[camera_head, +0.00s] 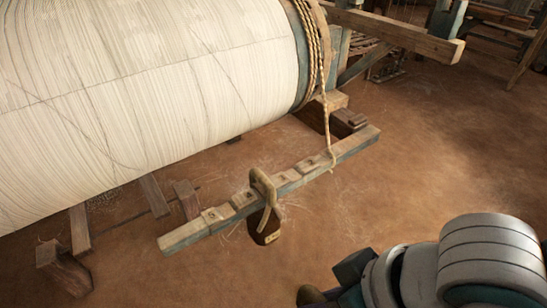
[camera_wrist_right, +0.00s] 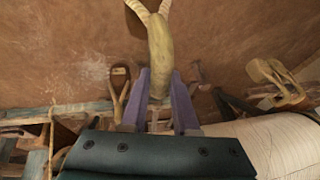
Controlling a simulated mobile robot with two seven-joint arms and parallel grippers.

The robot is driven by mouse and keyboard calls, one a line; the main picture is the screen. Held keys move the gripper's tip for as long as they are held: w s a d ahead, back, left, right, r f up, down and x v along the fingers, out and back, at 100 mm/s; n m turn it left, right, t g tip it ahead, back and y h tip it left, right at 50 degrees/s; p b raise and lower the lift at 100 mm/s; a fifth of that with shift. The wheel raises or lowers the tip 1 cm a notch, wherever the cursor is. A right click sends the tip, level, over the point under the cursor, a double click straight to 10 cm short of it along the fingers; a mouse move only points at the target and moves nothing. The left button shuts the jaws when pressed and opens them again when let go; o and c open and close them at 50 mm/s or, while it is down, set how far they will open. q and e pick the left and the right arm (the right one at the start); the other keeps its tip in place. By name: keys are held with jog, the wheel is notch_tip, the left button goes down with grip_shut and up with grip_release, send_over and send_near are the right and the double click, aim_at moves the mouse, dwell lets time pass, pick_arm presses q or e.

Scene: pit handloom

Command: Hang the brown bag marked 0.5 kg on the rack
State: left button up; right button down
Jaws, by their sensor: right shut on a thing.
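My right gripper (camera_wrist_right: 160,76) is shut on a thick tan loop (camera_wrist_right: 159,45) in the right wrist view. In the head view my right arm enters at the lower right, with a small brown rounded part (camera_head: 310,295) at the bottom edge, mostly cut off. Another dark brown bag (camera_head: 266,228) hangs by a tan loop on a notched wooden beam (camera_head: 183,235); its label is too small to read. I cannot tell which part is the rack. My left gripper is out of view.
A large roll of pale thread (camera_head: 150,90) fills the upper left. A rope (camera_head: 329,110) runs from its end down to the beam. Wooden blocks (camera_head: 66,268) stand at the lower left. A timber bar (camera_head: 400,35) juts out at the top. The earthen floor right of the beam is clear.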

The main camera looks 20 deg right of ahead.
jog(key=shift+s+d+r+p, duration=0.1)
jog(key=shift+s+d+p, duration=0.15)
jog(key=shift+s+p, duration=0.4)
jog(key=shift+s+d+r+p, duration=0.1)
jog(key=shift+s+d+p, duration=0.25)
jog(key=shift+s, duration=0.55)
jog(key=shift+s+d+r+p, duration=0.1)
jog(key=shift+s+d+p, duration=0.1)
jog(key=shift+s+p, duration=0.45)
jog(key=shift+s, duration=0.1)
